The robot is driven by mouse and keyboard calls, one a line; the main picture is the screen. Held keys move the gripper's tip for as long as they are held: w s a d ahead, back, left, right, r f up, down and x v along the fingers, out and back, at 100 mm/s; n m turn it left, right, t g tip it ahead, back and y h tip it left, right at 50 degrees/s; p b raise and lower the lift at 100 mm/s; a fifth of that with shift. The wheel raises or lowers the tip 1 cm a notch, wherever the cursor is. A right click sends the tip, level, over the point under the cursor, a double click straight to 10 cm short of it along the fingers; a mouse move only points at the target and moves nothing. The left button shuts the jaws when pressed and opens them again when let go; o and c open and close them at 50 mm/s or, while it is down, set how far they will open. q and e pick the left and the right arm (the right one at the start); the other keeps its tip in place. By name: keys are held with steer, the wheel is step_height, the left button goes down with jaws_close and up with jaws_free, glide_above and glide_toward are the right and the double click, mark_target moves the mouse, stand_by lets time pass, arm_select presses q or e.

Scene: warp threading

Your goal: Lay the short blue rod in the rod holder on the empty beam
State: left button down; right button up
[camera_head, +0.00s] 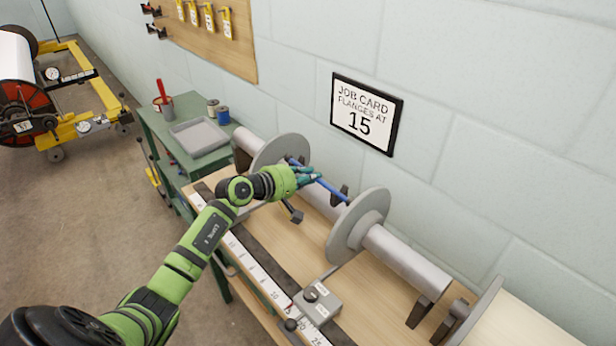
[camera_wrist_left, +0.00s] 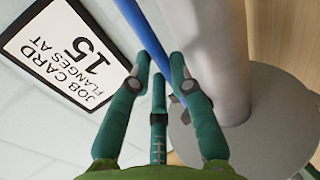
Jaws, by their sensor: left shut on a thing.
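The blue rod (camera_head: 331,189) slants above the grey empty beam (camera_head: 318,201), between its two round flanges. My left gripper (camera_head: 308,176) is shut on the rod near its middle. In the left wrist view, the fingers (camera_wrist_left: 157,75) close around the blue rod (camera_wrist_left: 138,22), with the grey beam (camera_wrist_left: 212,50) to the right and a flange (camera_wrist_left: 262,130) at lower right. A black holder bracket (camera_head: 341,193) stands at the rod's right end; another dark piece shows near its left end. I cannot tell whether the rod touches them. My right gripper is out of view.
The beam rests over a wooden bench (camera_head: 380,305) with a numbered scale (camera_head: 250,262) and a grey block (camera_head: 317,299) on it. A wall with a job card (camera_head: 366,112) stands close behind. A green side table (camera_head: 160,135) carries a grey tray (camera_head: 199,134) and cans.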

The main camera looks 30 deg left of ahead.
arm_select(q)
steer(key=c, duration=1.1)
jaws_free()
steer(key=shift+o, duration=0.2)
steer(key=shift+f, duration=0.1)
steer(key=v, duration=1.2)
